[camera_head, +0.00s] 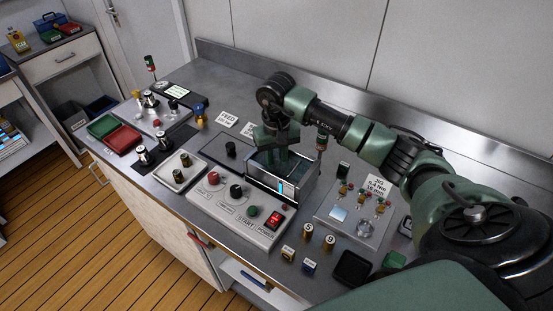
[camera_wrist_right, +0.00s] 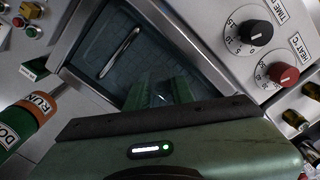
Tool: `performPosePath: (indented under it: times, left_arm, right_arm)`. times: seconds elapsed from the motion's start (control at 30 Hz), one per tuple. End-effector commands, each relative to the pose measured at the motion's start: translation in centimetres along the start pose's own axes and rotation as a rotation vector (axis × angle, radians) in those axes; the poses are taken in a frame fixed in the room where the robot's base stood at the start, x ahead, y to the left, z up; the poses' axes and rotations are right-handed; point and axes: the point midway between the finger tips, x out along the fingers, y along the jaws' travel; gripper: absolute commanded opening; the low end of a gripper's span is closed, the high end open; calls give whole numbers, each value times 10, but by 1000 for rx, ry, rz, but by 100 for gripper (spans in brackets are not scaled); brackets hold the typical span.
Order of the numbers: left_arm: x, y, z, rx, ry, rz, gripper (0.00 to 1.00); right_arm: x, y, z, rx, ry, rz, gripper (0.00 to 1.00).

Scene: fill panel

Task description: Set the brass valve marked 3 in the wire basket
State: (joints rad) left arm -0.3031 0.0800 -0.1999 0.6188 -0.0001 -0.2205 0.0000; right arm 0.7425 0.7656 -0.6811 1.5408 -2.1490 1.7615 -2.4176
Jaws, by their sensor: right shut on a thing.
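My right gripper (camera_head: 278,150) points down into the open, clear-walled box (camera_head: 291,193) on the bench. In the right wrist view its green fingers (camera_wrist_right: 162,92) are close together inside the box walls. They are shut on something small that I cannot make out. Two brass cylinders (camera_head: 307,231) (camera_head: 329,241) stand at the bench front, with marks that look like 9. Two more brass pieces (camera_head: 178,176) (camera_head: 186,160) sit on a small tray at left. I cannot read a 3 on any piece, and no wire basket is clearly recognisable. My left gripper is out of view.
A control panel (camera_head: 226,207) with knobs and a red switch lies in front of the box. A fitting plate (camera_head: 345,222) is to its right. A black tray (camera_head: 353,268) lies at the front right.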

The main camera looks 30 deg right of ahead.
Motion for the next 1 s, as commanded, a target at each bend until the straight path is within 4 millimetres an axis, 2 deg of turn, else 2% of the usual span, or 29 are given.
performPosePath:
  times: [0.33,0.37,0.4,0.67,0.8,0.83,1.0]
  left_arm:
    - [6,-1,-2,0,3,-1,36]
    - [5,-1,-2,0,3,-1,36]
    - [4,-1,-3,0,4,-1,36]
    - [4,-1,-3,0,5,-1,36]
    - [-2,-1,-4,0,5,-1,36]
    - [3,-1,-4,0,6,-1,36]
    - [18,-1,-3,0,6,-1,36]
  right_arm:
    - [4,0,-1,0,4,0,0]
    - [3,0,-1,0,3,-1,28]
    - [2,0,-1,0,3,-1,32]
    - [2,0,-1,0,2,-1,32]
    - [-4,0,0,0,1,-1,32]
    - [-5,0,-2,0,5,-1,32]
    - [-35,0,-3,0,10,-1,32]
